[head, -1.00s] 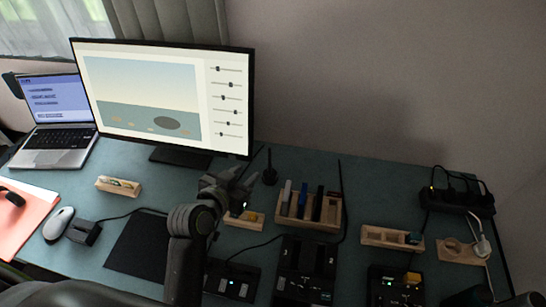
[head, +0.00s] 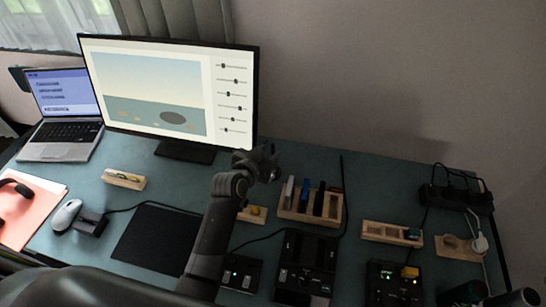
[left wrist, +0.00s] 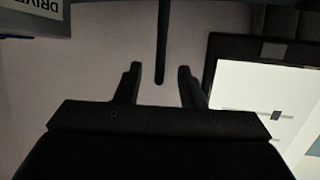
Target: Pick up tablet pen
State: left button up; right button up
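The tablet pen (left wrist: 162,35) shows in the left wrist view as a thin dark rod. It reaches from the top edge down between my two fingers, and its end is visible. My left gripper (left wrist: 160,68) is open, with one finger on each side of the pen and a gap on both sides. In the head view my left gripper (head: 265,163) is in front of the desk's back edge, right of the monitor. There it hides the pen and its small stand. My right gripper is not in view.
The monitor (head: 150,90) stands close to the left of my gripper. A wooden rack (head: 297,217) with upright drives is just to the right. Black devices (head: 304,265) and wooden trays (head: 391,233) fill the front right. A dark mat (head: 155,238) lies clear.

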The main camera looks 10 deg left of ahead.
aim_at(272, 150)
pick_arm(q)
jog(key=shift+p+x, duration=0.3)
jog(key=shift+x, duration=1.65)
jog(key=shift+a+f, duration=0.1)
grip_shut()
